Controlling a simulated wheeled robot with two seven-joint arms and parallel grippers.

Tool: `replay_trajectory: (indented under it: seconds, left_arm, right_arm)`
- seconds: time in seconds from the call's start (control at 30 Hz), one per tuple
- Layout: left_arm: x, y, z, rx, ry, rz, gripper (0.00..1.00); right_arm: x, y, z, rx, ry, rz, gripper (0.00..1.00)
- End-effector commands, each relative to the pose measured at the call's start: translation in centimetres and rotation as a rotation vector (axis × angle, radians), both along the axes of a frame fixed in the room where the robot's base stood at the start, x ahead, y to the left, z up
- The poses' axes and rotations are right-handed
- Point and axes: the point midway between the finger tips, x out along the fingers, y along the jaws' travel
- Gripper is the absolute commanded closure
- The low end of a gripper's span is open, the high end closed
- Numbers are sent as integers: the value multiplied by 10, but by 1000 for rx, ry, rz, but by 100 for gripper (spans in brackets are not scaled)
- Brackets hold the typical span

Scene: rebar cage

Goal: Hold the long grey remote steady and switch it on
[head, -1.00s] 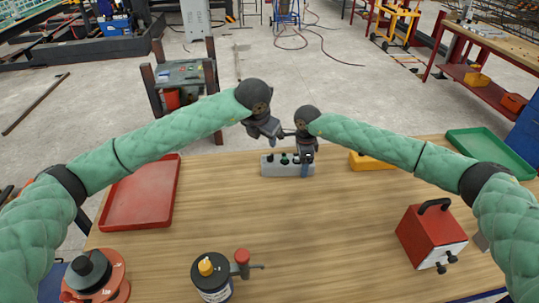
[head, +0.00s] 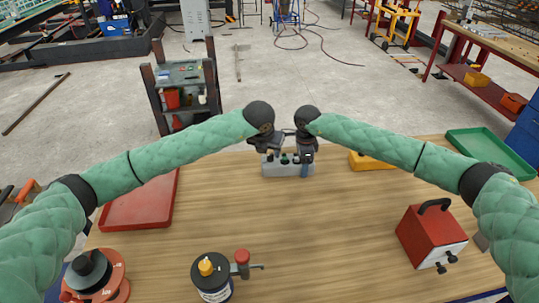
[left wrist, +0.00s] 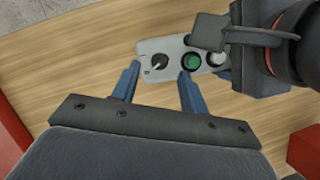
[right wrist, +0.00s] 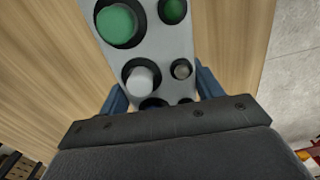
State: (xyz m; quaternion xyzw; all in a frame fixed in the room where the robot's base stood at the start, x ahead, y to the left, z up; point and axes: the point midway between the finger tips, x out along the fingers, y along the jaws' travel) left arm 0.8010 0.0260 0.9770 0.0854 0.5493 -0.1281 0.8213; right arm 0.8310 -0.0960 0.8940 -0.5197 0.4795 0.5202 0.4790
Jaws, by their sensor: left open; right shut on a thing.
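The long grey remote (head: 288,170) lies at the far edge of the wooden table. My right gripper (head: 306,168) is shut across its right end. The right wrist view shows the remote (right wrist: 160,45) between the blue fingers, with green buttons, a white button and a small grey one. My left gripper (head: 267,150) is open above the left end. In the left wrist view the black rotary knob (left wrist: 158,62) appears between and just beyond the open fingers (left wrist: 160,80). I cannot tell whether they touch it. A green button (left wrist: 193,62) sits beside it, near one finger.
A yellow object (head: 370,162) lies right of the remote. A red tray (head: 140,208) is at the left, a green tray (head: 490,152) at the far right. A red box (head: 430,236) and a dark canister (head: 212,280) stand nearer. The table's middle is clear.

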Motion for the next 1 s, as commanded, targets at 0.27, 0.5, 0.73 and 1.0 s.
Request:
replay_trajectory:
  seconds: [0.27, 0.5, 0.73, 1.0]
  left_arm:
    - [11, -3, -27, 0, 1, 1, 56]
    - [12, -4, -31, 0, 0, 0, 56]
    - [12, -4, -31, 0, 0, 0, 76]
    - [12, -3, -31, 0, 0, -2, 100]
  right_arm:
    - [0, 0, 1, 0, -1, 0, 70]
    - [0, 0, 0, 0, -1, 0, 70]
    - [0, 0, 0, 0, 0, 0, 70]
    - [0, 0, 0, 0, 0, 0, 70]
